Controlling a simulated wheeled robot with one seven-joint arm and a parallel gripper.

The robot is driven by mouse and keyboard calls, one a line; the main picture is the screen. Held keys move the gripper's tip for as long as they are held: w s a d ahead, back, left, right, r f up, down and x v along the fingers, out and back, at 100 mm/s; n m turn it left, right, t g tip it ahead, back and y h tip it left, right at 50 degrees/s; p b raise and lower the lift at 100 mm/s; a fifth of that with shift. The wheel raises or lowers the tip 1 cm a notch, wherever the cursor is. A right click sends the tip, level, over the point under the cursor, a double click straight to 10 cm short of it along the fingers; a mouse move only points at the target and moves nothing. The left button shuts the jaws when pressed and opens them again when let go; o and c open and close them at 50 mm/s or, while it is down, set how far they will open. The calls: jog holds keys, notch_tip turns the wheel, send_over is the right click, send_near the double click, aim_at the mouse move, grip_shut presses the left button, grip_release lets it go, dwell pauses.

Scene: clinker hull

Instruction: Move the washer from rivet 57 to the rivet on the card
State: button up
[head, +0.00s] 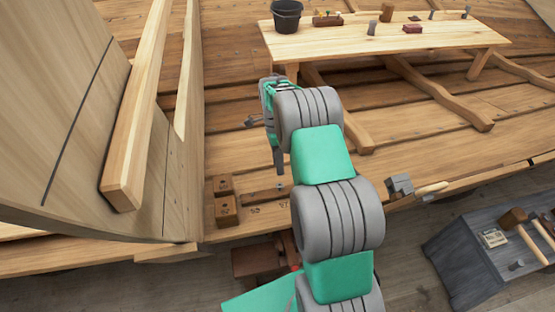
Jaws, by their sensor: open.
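My gripper (276,158) hangs at the end of my green and grey arm, above the planks (440,140) of the clinker hull. It is open, and one dark finger shows pointing down; my arm hides part of it. A small grey metal piece (280,187) lies on the plank just below the fingertip; I cannot tell whether it is a washer or a rivet. Small dark marks (255,209) lie on the same plank to its left. No rivet number is readable. I cannot make out the card for certain.
Two wooden blocks (226,210) sit left of my gripper, near upright boards (130,165). A mallet (402,186) lies right of my arm. A plank bench (350,42) with a black bucket (287,15) stands behind. A grey bench (455,250) with tools is at right.

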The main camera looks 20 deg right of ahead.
aim_at(280, 186)
jog(key=b+x, duration=0.3)
jog(key=x, duration=0.4)
jog(key=shift+f, duration=0.4)
grip_shut()
jog(key=shift+r, duration=0.15)
dwell(0.4)
jog(key=shift+p+v, duration=0.95)
jog(key=shift+v, duration=1.4)
jog(key=shift+a, duration=0.1)
